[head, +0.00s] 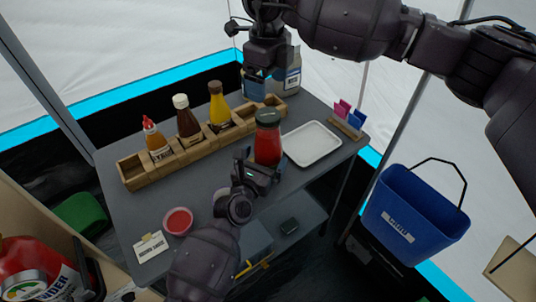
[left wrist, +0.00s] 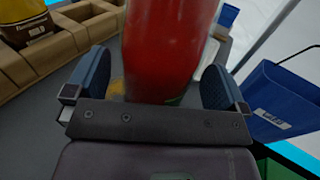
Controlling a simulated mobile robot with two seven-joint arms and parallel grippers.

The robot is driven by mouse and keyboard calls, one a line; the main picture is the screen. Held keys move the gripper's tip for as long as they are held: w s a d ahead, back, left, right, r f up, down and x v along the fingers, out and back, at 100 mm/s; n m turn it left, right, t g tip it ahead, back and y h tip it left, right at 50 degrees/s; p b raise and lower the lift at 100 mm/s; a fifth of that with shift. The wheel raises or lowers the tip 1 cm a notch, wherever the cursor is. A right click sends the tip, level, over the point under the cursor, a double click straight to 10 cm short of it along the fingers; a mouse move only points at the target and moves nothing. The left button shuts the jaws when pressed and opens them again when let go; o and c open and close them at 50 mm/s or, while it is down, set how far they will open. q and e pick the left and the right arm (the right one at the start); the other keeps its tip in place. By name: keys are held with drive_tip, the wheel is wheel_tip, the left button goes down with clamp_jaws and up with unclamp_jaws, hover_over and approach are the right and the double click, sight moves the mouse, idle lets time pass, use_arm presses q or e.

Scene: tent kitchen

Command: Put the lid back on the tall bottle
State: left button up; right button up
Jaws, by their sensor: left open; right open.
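The tall bottle (head: 267,150) is red and stands upright on the grey table; its red body fills the middle of the left wrist view (left wrist: 165,50). A dark green lid (head: 267,116) sits on its top; whether it is fully seated cannot be told. My left gripper (head: 260,166) is open, with one blue-padded finger on each side of the bottle's lower body in the left wrist view (left wrist: 153,82). A gap shows beside the fingers. My right gripper (head: 264,72) is open and empty, pointing down above and behind the lid.
A wooden rack (head: 195,148) holds several sauce bottles behind the left gripper. A white tray (head: 312,143) lies right of the bottle. A red bowl (head: 178,221) and a small sign (head: 150,246) are at the front left. A blue bin (head: 415,215) is right of the table.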

use_arm(q)
drive_tip(key=shift+x, duration=1.25)
